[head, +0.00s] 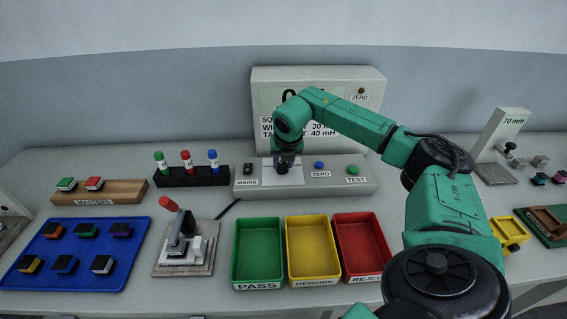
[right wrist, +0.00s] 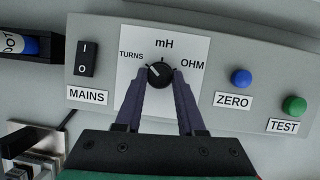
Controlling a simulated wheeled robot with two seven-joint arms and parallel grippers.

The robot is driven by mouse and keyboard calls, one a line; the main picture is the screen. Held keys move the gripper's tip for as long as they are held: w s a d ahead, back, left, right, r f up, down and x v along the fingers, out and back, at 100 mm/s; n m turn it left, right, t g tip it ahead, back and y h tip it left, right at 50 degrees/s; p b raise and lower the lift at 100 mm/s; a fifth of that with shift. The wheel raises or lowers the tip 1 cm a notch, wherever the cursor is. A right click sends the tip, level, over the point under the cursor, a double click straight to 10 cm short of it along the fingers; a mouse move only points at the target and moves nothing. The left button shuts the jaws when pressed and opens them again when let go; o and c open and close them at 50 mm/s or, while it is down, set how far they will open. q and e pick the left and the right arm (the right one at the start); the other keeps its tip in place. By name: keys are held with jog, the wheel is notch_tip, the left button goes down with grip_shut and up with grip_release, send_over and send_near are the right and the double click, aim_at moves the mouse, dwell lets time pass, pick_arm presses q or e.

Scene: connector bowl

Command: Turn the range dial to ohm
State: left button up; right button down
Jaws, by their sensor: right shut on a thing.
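The range dial (right wrist: 159,72) is a small black round knob on a white plate, marked TURNS at left, mH at top and OHM at right. Its pale pointer mark faces up and left, on the TURNS side; the exact setting is hard to read. My right gripper (right wrist: 160,82) is shut on the dial, with one finger on each side of it. In the head view my right gripper (head: 284,165) reaches down onto the grey control panel (head: 215,190) and hides the dial. My left gripper is not in view.
On the panel are a black MAINS switch (right wrist: 87,58), a blue ZERO button (right wrist: 241,77) and a green TEST button (right wrist: 294,106). Green (head: 258,283), yellow (head: 313,278) and red (head: 367,275) trays stand in front. A marker rack (head: 192,178) stands left of the panel.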

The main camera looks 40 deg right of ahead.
jog(key=m+h, duration=0.1)
jog(key=m, duration=0.1)
jog(key=m+g, duration=0.1)
jog(key=m, duration=0.2)
jog(key=shift+w+a+r+m+h+b, duration=0.1)
jog(key=shift+w+a+m+h+b, duration=0.1)
jog(key=shift+m+h+b, duration=0.15)
jog(key=m+g, duration=0.1)
jog(key=m, duration=0.3)
jog(key=shift+w+r+g+h, duration=0.1)
jog(key=shift+w+g+h, duration=0.05)
jog(key=shift+g+h, duration=0.25)
jog(key=m+g, duration=0.1)
jog(key=m, duration=0.3)
jog(key=shift+w+p, duration=0.15)
jog(key=shift+p, duration=0.2)
jog(key=m+g, duration=0.1)
jog(key=m, duration=0.2)
jog(key=shift+w+m+g, duration=0.1)
jog(key=shift+m+g, duration=0.25)
jog(key=shift+g, duration=0.05)
jog(key=m+g+y, duration=0.1)
jog(key=m, duration=0.3)
jog(key=shift+w, duration=0.15)
jog(key=shift+d+m, duration=0.1)
jog(key=shift+m, duration=0.2)
jog(key=c, duration=0.5)
grip_release()
jog(key=shift+y, duration=0.25)
jog(key=shift+g, duration=0.3)
